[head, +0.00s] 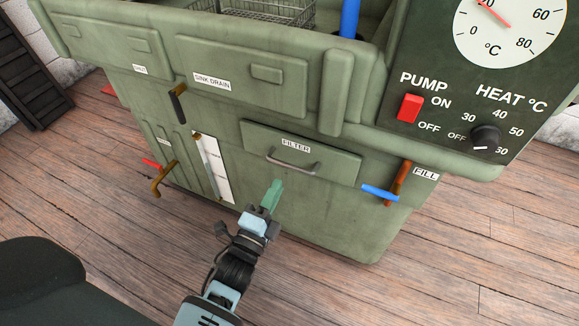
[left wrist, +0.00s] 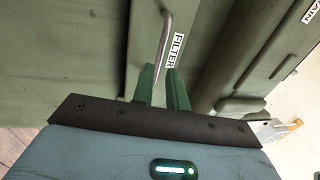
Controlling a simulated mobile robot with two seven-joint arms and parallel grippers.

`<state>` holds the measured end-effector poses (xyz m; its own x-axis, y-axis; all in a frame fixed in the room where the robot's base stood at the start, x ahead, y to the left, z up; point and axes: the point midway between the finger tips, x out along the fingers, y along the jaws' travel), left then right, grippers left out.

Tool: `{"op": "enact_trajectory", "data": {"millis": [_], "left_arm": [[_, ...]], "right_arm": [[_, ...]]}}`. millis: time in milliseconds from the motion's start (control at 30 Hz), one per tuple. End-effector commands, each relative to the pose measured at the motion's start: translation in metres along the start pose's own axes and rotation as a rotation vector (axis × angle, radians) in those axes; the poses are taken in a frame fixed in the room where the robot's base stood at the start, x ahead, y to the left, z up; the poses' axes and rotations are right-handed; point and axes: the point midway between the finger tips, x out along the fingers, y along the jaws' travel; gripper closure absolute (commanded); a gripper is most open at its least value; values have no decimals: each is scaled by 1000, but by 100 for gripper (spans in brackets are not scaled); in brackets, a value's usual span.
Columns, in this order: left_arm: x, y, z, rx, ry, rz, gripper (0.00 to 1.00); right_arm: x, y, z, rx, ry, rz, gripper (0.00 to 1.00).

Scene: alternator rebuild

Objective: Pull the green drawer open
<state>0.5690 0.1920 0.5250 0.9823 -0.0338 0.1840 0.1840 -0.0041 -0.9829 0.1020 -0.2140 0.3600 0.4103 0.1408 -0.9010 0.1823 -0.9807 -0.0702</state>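The green drawer (head: 333,168) is a flat panel labelled FILTER, low on the front of a green machine, and it looks shut. Its grey bar handle (head: 292,164) runs across the front below the label. In the left wrist view the handle (left wrist: 164,42) stands upright beside the FILTER label. My left gripper (head: 275,186) is just in front of and below the handle, fingers pointing at the drawer. In the left wrist view the green fingers (left wrist: 162,70) are open with a narrow gap, and the handle's near end lines up with it. Contact is not visible. My right gripper is out of view.
A blue-and-brown FILL valve (head: 385,192) sticks out right of the drawer. A black lever (head: 177,103) and a brown valve handle (head: 160,180) stick out to the left. A control panel with a red switch (head: 410,108) is above. The wooden floor (head: 480,235) in front is clear.

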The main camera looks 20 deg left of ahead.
Motion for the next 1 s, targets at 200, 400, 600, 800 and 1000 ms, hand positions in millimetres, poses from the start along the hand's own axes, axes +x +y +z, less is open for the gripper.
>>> {"op": "enact_trajectory", "data": {"millis": [200, 400, 600, 800, 1000], "left_arm": [[20, 0, 0, 0, 1, -3, 85], [50, 0, 0, 0, 1, -2, 85], [71, 0, 0, 0, 0, -1, 85], [78, 0, 0, 0, 0, 1, 85], [78, 0, 0, 0, 0, 0, 86]], "right_arm": [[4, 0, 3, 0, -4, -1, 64], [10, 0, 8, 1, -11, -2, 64], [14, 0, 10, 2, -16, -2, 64], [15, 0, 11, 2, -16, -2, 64], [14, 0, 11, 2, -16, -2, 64]]}}
